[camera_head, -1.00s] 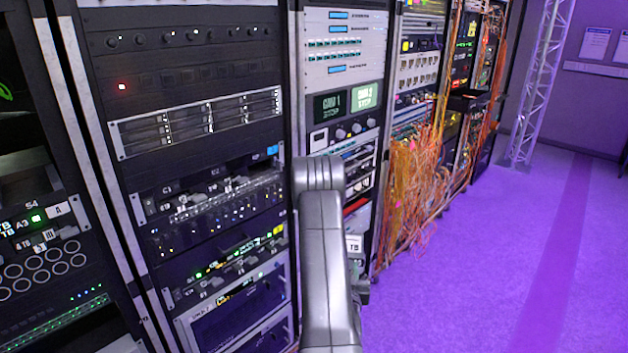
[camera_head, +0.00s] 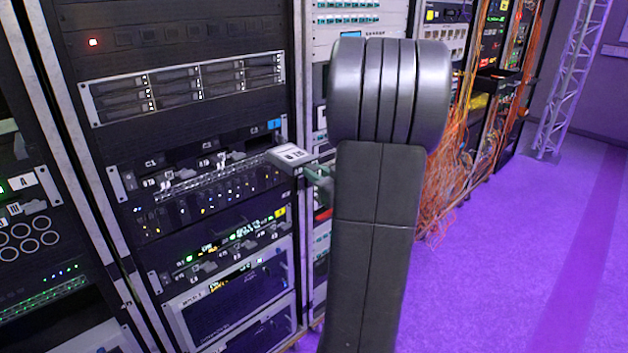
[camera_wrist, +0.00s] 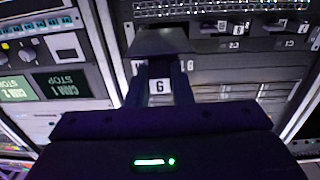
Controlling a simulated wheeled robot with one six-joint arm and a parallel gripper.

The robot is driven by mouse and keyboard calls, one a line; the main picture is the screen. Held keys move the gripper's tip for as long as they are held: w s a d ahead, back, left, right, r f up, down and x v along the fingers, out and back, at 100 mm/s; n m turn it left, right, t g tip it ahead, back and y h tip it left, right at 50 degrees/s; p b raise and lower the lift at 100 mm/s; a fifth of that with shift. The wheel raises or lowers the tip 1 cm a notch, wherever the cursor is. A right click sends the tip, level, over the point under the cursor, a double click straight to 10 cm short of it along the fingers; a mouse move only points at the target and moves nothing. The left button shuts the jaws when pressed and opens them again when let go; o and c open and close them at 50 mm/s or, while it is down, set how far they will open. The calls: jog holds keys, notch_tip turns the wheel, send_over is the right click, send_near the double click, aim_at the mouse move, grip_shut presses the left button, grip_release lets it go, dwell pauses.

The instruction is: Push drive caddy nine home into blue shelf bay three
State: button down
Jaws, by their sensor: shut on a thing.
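My gripper (camera_wrist: 161,88) is shut on a dark drive caddy (camera_wrist: 160,42). A white label between the fingers, upside down in the wrist view, reads like a 9. In the head view, the caddy's light labelled end (camera_head: 290,155) shows left of my arm, which hides most of the gripper. The shelf with the blue tag (camera_head: 274,124) is in the dark rack, with C-numbered bay labels and light handles. The caddy overlaps its right end in the picture. I cannot tell whether it touches the shelf or which bay it faces.
A similar shelf with a yellow tag (camera_head: 280,213) lies below. A silver drive unit (camera_head: 185,88) is above. A light panel with monitors (camera_wrist: 48,85) stands beside the dark rack. Orange cables (camera_head: 452,185) hang farther right. The purple floor (camera_head: 500,270) at right is clear.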

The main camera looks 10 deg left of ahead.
aim_at(282, 153)
jog(key=shift+g, duration=0.3)
jog(key=shift+w+a+r, duration=0.15)
jog(key=shift+w+a, duration=0.25)
jog(key=shift+a, duration=0.45)
jog(key=shift+w+a+r, duration=0.1)
jog(key=shift+w+a, duration=0.3)
jog(key=shift+a, duration=0.45)
jog(key=shift+w+a+r, duration=0.15)
jog(key=shift+w+a, duration=0.25)
jog(key=shift+a, duration=0.45)
jog(key=shift+w+a+b, duration=0.2)
jog(key=shift+a+b, duration=0.05)
jog(key=shift+b, duration=0.05)
jog(key=shift+x, duration=1.1)
jog(key=shift+w+a, duration=0.25)
jog(key=shift+a, duration=0.1)
jog(key=shift+x, duration=1.05)
jog(key=shift+w+a+b, duration=0.1)
jog(key=shift+a+b, duration=0.05)
jog(key=shift+b, duration=0.15)
jog(key=shift+x, duration=2.95)
